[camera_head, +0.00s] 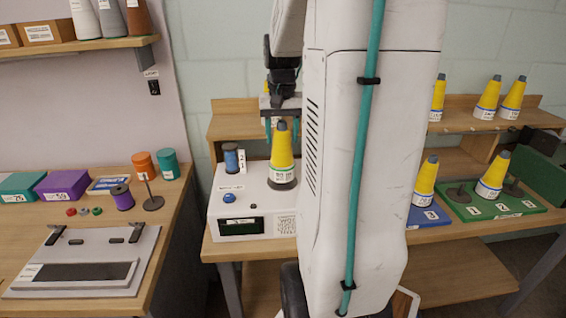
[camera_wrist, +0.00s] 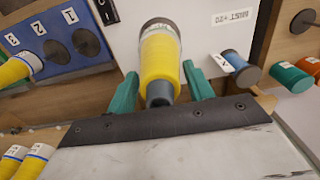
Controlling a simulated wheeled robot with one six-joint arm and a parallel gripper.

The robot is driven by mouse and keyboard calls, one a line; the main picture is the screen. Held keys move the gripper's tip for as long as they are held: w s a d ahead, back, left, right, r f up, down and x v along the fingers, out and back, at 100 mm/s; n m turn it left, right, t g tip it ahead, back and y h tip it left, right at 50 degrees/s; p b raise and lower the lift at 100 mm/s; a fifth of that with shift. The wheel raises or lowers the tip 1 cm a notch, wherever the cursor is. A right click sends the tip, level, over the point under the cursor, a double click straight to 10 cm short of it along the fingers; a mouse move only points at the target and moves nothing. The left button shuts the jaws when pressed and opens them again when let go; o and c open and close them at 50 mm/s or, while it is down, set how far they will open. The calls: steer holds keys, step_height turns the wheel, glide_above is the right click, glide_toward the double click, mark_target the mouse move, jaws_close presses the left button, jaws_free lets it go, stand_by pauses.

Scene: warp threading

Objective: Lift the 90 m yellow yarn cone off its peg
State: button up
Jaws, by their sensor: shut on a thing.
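A yellow cone (camera_head: 283,150) with a grey tip and a white label stands upright on a dark round base on the white machine (camera_head: 240,200). The label is too small to read surely. My gripper (camera_head: 281,131) comes down from above, with its teal fingers on either side of the cone's upper part. In the wrist view my gripper (camera_wrist: 160,90) is shut on this same yellow cone (camera_wrist: 160,60), with its tip pointing toward me. Any peg inside the cone is hidden.
A blue spool (camera_head: 231,160) stands left of the cone on the machine. Other yellow cones stand on the blue board (camera_head: 428,216), the green board (camera_head: 510,208) and the right shelf (camera_head: 470,124). My white arm hides the middle.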

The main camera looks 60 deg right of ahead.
mark_target(282, 122)
steer(key=shift+r, duration=3)
